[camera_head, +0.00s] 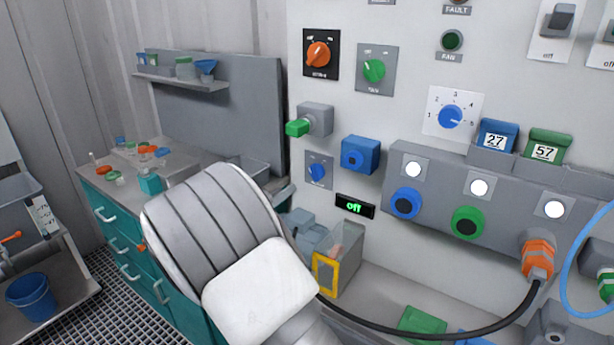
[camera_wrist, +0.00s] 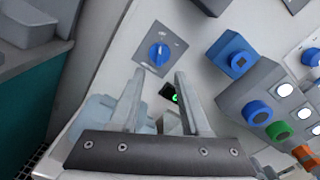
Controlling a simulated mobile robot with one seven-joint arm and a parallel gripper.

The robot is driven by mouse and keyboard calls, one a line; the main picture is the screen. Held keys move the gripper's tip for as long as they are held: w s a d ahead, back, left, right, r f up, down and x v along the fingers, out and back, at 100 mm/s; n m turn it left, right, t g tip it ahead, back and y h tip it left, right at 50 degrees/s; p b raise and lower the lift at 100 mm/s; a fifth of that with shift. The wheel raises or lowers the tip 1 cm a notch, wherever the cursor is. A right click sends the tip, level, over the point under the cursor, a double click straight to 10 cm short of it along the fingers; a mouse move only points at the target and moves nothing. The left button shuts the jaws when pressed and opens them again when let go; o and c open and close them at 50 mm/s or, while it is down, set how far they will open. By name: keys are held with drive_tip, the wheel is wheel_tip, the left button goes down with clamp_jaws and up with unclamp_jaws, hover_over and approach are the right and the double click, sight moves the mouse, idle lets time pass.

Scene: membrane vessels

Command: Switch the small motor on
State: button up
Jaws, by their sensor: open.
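A small blue rotary knob (camera_head: 318,172) sits on a grey plate low on the white panel; it also shows in the wrist view (camera_wrist: 158,54). Its label is too small to read. A black display (camera_head: 355,206) below and right of it reads "off" in green. Larger orange (camera_head: 318,54) and green (camera_head: 374,70) rotary knobs sit higher on the panel. I cannot tell from the labels which control is the small motor's. My gripper (camera_wrist: 159,78) is open and empty, its fingertips just short of the blue knob in the wrist picture. My arm hides it in the head view.
A blue box (camera_head: 361,155) sits right of the small knob. A grey box with blue (camera_head: 405,203) and green (camera_head: 467,222) buttons projects further right. A yellow-framed bin (camera_head: 325,273) stands below.

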sight(311, 172)
drive_tip(key=x, duration=1.1)
drive_tip(key=shift+w, duration=0.1)
clamp_jaws()
